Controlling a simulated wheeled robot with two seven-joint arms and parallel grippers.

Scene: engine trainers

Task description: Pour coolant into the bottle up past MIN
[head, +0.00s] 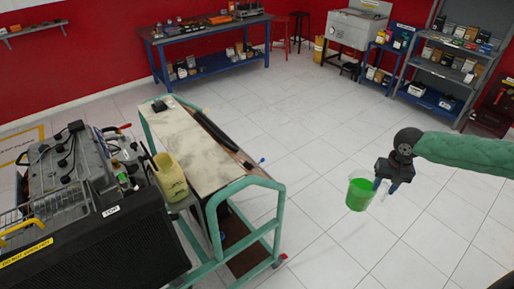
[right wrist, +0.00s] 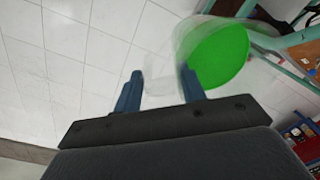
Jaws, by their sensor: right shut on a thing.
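My right gripper (head: 384,184) is shut on a clear cup of green coolant (head: 360,193), held above the open floor to the right of the engine trainer. In the right wrist view the blue fingers (right wrist: 160,92) grip the cup's clear wall, and the green liquid (right wrist: 218,56) shows inside it. A yellowish bottle (head: 171,176) stands upright at the right side of the engine trainer (head: 75,170), well to the left of the cup. Its MIN mark and liquid level are too small to tell. My left gripper is not in view.
A green-framed cart (head: 262,187) with a pale top stands between the bottle and the cup. A black hose-like item (head: 215,130) lies along it. A blue workbench (head: 210,37) and grey shelves (head: 455,60) stand at the back. The tiled floor between is clear.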

